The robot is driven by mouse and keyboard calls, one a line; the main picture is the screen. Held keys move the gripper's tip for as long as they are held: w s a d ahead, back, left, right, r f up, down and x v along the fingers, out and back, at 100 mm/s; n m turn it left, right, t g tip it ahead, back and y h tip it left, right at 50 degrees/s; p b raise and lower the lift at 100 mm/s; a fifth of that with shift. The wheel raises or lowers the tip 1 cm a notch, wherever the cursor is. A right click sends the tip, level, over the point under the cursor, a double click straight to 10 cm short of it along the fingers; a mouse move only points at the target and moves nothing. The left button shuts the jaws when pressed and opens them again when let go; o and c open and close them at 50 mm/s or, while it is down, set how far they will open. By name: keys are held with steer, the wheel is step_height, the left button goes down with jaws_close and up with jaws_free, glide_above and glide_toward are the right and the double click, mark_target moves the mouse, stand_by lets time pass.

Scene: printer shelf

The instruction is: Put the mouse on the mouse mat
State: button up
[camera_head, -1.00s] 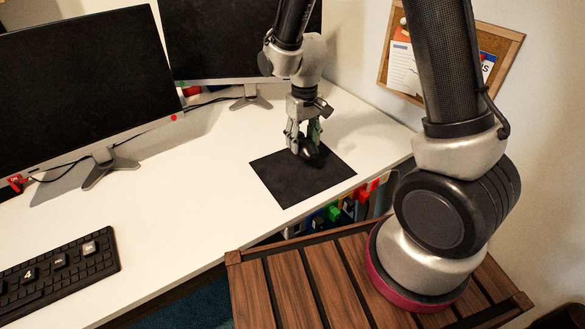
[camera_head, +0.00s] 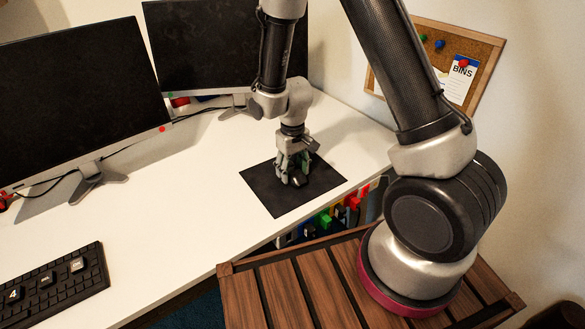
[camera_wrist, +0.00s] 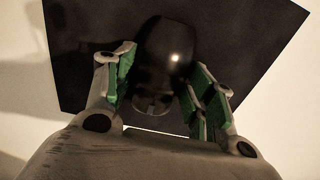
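The black mouse (camera_wrist: 165,65) lies between the green-padded fingers of my gripper (camera_wrist: 168,88) in the wrist view. The pads sit against its two sides near the fingertips. The black mouse mat (camera_head: 275,200) lies flat near the front right edge of the white desk and also shows behind the mouse in the wrist view (camera_wrist: 85,40). In the head view my gripper (camera_head: 292,178) points down over the middle of the mat, with the mouse mostly hidden by the fingers. The mouse is at or just above the mat; I cannot tell if it touches.
Two monitors (camera_head: 80,100) (camera_head: 225,50) stand at the back of the desk. A black keyboard (camera_head: 55,285) lies at the front left. A slatted wooden surface (camera_head: 290,290) is below the desk's front edge. The desk left of the mat is clear.

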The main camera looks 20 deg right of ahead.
steer(key=shift+o, duration=1)
steer(key=shift+r, duration=0.15)
step_height(320, 180, up, 12)
step_height(320, 180, up, 14)
steer(key=m+t, duration=0.1)
steer(key=t, duration=0.1)
glide_above(293, 168)
steer(key=s+d, duration=0.7)
steer(key=d, duration=0.1)
steer(key=s+d+r+m+t, duration=0.1)
steer(key=s+d+r, duration=0.2)
steer(key=s, duration=0.4)
steer(key=s+d+r+m+t, duration=0.1)
steer(key=s+d+r, duration=0.3)
steer(key=s, duration=0.3)
steer(key=shift+r, duration=0.15)
steer(key=shift+d, duration=0.1)
